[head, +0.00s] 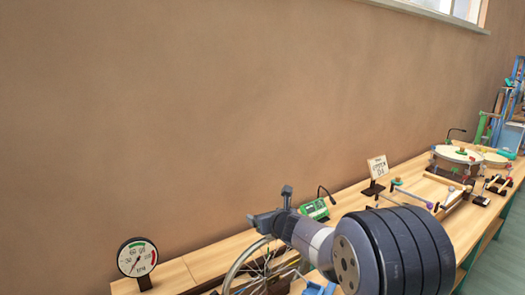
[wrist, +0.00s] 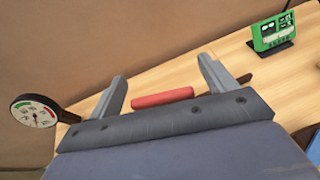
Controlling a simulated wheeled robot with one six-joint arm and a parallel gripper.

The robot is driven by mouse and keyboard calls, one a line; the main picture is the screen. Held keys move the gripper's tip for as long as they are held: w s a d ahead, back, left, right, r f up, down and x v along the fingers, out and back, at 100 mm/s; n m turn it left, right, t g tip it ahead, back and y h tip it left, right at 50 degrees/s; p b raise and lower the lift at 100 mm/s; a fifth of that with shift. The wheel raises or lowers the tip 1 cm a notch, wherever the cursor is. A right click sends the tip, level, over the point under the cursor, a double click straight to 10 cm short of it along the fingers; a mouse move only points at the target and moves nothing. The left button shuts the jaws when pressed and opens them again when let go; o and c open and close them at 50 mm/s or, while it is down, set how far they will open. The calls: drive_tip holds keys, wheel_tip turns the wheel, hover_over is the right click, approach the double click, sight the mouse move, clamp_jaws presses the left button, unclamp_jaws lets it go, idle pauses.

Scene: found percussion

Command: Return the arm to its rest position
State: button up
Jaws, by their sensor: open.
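My gripper (head: 270,207) is over the long wooden bench in the head view, in front of the brown wall. It is open, with its two grey fingers apart, also in the wrist view (wrist: 164,78). A red bar (wrist: 162,97) shows between the fingers, just past the palm edge. I cannot tell whether it lies on the bench or touches the gripper; nothing is clamped. My arm's large dark joint covers part of the bench at the lower right of the head view.
A spoked wheel (head: 238,272) stands close below my gripper. A round dial (head: 137,257) stands at left, a green device (head: 314,209) behind the arm. A sign (head: 377,167) and drums (head: 458,154) stand farther right. The space above the bench at left is clear.

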drive_tip(key=shift+s+d+r+p, duration=0.25)
drive_tip(key=shift+s+r+p, duration=0.05)
drive_tip(key=shift+r+p, duration=0.75)
drive_tip(key=shift+s+d+r+p, duration=0.35)
drive_tip(key=shift+r+p, duration=0.45)
drive_tip(key=shift+p, duration=0.3)
drive_tip(key=shift+s+d+r+p, duration=0.2)
drive_tip(key=shift+s+r+p, duration=0.1)
drive_tip(key=shift+r+p, duration=0.75)
drive_tip(key=shift+f, duration=0.1)
